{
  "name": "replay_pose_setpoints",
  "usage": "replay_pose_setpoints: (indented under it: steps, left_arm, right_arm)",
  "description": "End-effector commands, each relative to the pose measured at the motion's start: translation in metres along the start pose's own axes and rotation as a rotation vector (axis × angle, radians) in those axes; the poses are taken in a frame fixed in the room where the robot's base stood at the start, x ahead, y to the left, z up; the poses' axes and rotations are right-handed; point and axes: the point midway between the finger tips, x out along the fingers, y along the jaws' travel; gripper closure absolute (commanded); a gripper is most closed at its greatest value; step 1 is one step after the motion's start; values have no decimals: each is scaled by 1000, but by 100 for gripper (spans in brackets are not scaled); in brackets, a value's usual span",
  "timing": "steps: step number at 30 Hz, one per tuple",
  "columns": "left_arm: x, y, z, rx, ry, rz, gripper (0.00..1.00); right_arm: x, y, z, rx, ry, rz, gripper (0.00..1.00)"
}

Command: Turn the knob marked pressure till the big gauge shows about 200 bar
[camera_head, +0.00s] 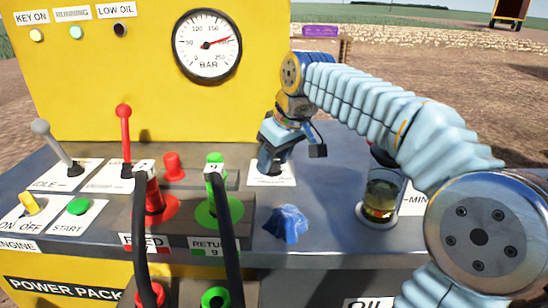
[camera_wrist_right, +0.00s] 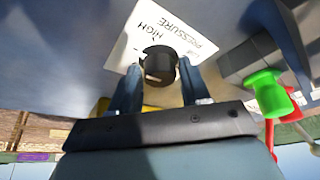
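The big gauge (camera_head: 207,44) is on the yellow panel in the head view. Its red needle points right and slightly up, over where about 200 bar lies. The black pressure knob (camera_wrist_right: 159,63) stands on a white label reading PRESSURE and HIGH (camera_wrist_right: 185,30) in the right wrist view. In the head view my gripper hides the knob. My right gripper (camera_wrist_right: 159,72) points down at the knob, with one finger on each side. Narrow gaps seem to show between fingers and knob, so it looks open around it. My left gripper is not in view.
Left of my right gripper (camera_head: 271,160) stand a green-capped return coupling (camera_head: 215,160), a red coupling (camera_head: 173,166) and black hoses. A blue rag (camera_head: 288,222) lies in front. A glass with amber liquid (camera_head: 382,195) stands at right. Red and grey levers (camera_head: 125,130) rise at left.

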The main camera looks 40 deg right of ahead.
Motion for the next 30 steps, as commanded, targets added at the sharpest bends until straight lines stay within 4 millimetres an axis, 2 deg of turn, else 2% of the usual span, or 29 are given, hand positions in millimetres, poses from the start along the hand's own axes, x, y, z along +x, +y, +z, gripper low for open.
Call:
replay_pose_setpoints:
  steps: [1, 7, 11, 18, 27, 28, 30]
  left_arm:
    - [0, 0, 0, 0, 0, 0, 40]
    - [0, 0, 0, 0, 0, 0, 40]
    - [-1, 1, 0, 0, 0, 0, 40]
    - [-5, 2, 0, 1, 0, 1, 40]
    - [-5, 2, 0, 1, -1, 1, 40]
    - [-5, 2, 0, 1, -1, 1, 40]
    - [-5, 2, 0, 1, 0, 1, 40]
  right_arm:
    - [0, 0, 0, 0, 0, 0, 62]
    - [0, 0, 0, 0, 0, 0, 93]
    - [-1, 0, 0, 25, -1, 11, 94]
    - [-1, -1, 0, 179, -1, 74, 93]
    - [0, -1, 0, 195, 0, 81, 94]
    - [0, -1, 0, 195, 0, 81, 60]
    - [0, -1, 0, 195, 0, 81, 49]
